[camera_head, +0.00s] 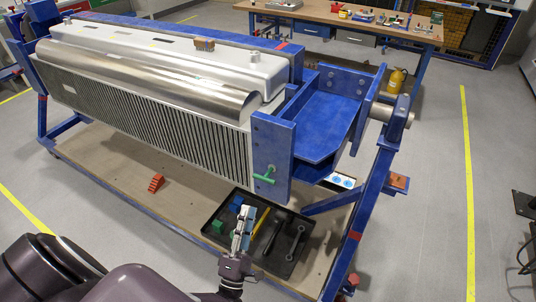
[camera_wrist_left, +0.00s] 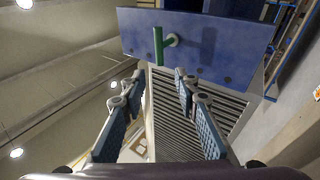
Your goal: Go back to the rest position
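My left gripper (camera_head: 246,212) points up in front of the black tray as seen in the head view. In the left wrist view its two fingers (camera_wrist_left: 158,82) stand apart with nothing between them. Ahead of them are the blue end plate (camera_wrist_left: 225,45) of the rotary jig and a green T-handle (camera_wrist_left: 158,45). The same green handle (camera_head: 264,175) sticks out of the jig's plate (camera_head: 272,140) in the head view, apart from the gripper. My right gripper is not in view.
The jig holds a large ribbed metal part (camera_head: 150,115). A black tray (camera_head: 308,232) with tools and small coloured blocks lies on the jig's wooden base (camera_head: 120,180). A red block (camera_head: 156,183) is also there. A workbench (camera_head: 345,22) stands behind. Floor at right is clear.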

